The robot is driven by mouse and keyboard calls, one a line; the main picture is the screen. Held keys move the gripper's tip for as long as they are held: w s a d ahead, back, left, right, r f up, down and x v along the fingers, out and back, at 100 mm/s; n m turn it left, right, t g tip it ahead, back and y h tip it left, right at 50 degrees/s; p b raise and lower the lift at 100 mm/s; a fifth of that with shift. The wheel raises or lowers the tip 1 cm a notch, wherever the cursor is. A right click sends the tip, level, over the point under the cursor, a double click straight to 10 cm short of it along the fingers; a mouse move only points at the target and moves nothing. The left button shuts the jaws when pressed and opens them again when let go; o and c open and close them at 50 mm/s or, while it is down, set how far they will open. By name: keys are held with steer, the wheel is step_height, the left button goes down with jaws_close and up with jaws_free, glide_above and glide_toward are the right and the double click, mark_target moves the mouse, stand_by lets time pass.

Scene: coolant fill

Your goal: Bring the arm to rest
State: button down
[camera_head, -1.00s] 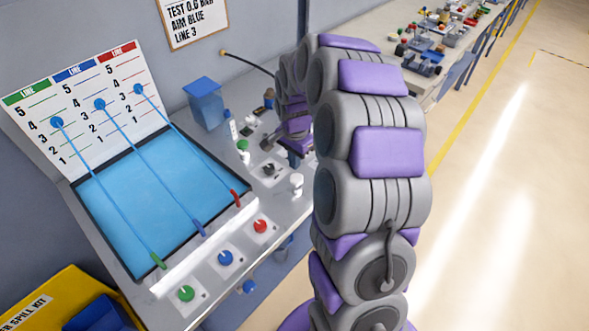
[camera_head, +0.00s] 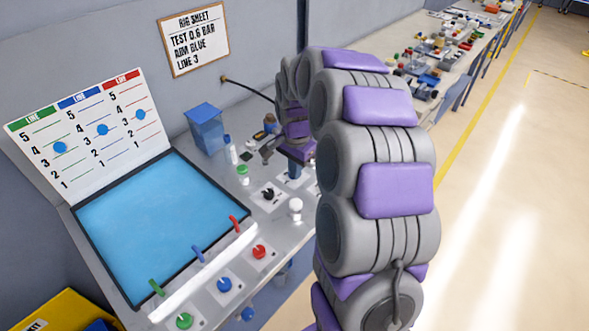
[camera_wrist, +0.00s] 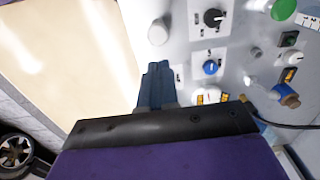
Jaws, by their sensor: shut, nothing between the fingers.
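My arm arches over the right side of the bench (camera_head: 268,230) in the head view. My gripper (camera_wrist: 158,72) shows in the wrist view as blue fingers pressed together, with nothing between them. It is over the bench's control panel, pointing at a spot between a white knob (camera_wrist: 158,32) and a blue knob (camera_wrist: 210,67). In the head view the gripper is small and partly hidden behind my arm links. I cannot tell its exact height above the panel.
A blue tray (camera_head: 150,225) with a marked board (camera_head: 90,125) behind it fills the bench's left. Green (camera_head: 184,320), blue (camera_head: 224,285) and red (camera_head: 259,252) knobs line the front. A blue bin (camera_head: 206,128) stands behind. The floor (camera_head: 500,200) at right is clear.

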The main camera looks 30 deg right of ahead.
steer(key=shift+d, duration=0.35)
steer(key=s+a+r+n, duration=0.1)
steer(key=s+a+n, duration=0.3)
steer(key=s, duration=0.7)
steer(key=s+a+r+n+g, duration=0.1)
steer(key=s+a+n, duration=0.4)
steer(key=s, duration=0.6)
steer(key=s+a+r+n+g, duration=0.1)
steer(key=s+a+r+n, duration=0.2)
steer(key=s, duration=0.8)
steer(key=a+n, duration=0.2)
steer(key=a, duration=0.1)
steer(key=shift+a+r, duration=0.2)
